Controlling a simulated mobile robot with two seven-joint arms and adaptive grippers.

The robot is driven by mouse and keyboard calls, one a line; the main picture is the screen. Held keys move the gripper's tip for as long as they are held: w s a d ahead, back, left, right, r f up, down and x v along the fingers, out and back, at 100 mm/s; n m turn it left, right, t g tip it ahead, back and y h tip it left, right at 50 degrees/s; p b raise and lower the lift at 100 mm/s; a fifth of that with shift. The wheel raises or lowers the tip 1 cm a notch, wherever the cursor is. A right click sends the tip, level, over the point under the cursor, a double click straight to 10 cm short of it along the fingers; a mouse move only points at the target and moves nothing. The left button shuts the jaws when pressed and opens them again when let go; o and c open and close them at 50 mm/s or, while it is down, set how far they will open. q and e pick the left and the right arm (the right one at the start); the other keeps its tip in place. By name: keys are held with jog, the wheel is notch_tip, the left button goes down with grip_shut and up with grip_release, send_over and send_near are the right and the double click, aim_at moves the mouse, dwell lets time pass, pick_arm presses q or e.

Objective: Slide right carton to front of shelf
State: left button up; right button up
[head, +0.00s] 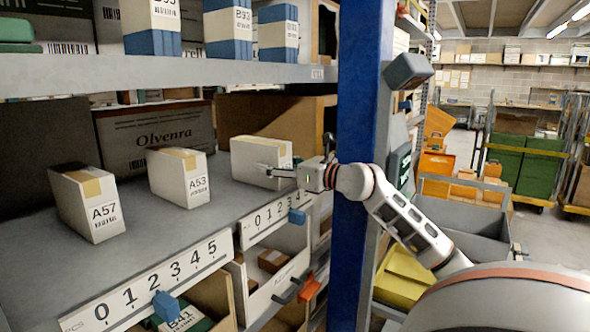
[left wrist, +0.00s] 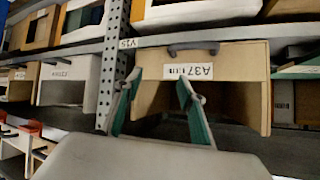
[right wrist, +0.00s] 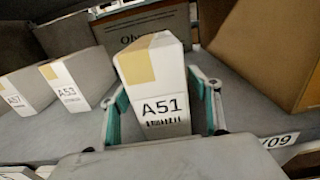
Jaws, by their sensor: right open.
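The right carton (head: 260,160), white with a tan tape strip, stands on the grey shelf (head: 215,225), set back from its front edge. In the right wrist view this carton (right wrist: 157,82) is labelled A51. My right gripper (head: 282,172) is at its front. In the right wrist view the open fingers (right wrist: 164,115) stand on either side of the carton's front; contact cannot be told. My left gripper (left wrist: 163,110) shows only in the left wrist view, fingers apart with nothing between them, before a tan bin (left wrist: 205,75) labelled A37.
Cartons A53 (head: 180,176) and A57 (head: 88,203) stand left on the same shelf. A blue rack post (head: 360,100) rises right beside my right gripper. The shelf front carries a numbered strip (head: 150,287). An upper shelf (head: 150,72) runs above.

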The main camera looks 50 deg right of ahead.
aim_at(286, 166)
jog(key=s, duration=0.5)
jog(key=s+d, duration=0.1)
jog(key=s, duration=0.2)
dwell(0.5)
